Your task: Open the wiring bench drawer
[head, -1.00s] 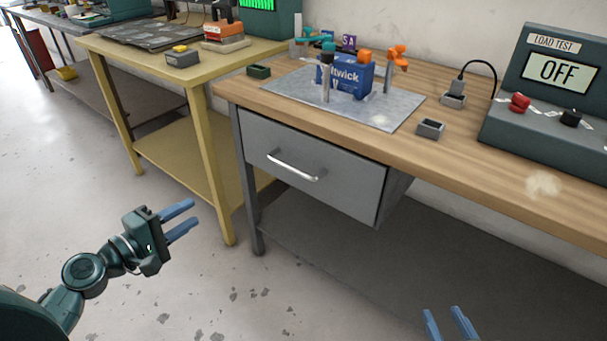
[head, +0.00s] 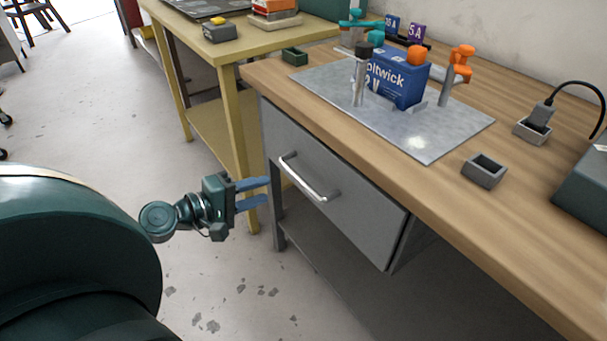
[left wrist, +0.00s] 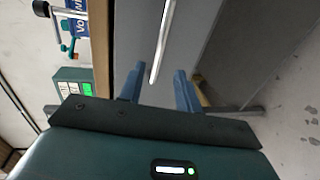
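The wiring bench drawer (head: 350,205) is a grey front under the wooden bench top, and it looks shut. Its silver bar handle (head: 302,178) runs across the front; it also shows in the left wrist view (left wrist: 162,40). My left gripper (head: 268,190) has its two blue fingers apart and empty, pointing right, just left of the handle in the head view. In the left wrist view the left gripper (left wrist: 158,88) has its fingers apart, with the handle's end ahead, between their lines. I see no contact. My right gripper is out of view.
On the wooden bench top (head: 275,82) are a metal plate (head: 425,145), a blue battery (head: 400,78), clamps and a small grey box (head: 484,170). A yellow table (head: 235,60) stands close on the left. Open floor lies below left.

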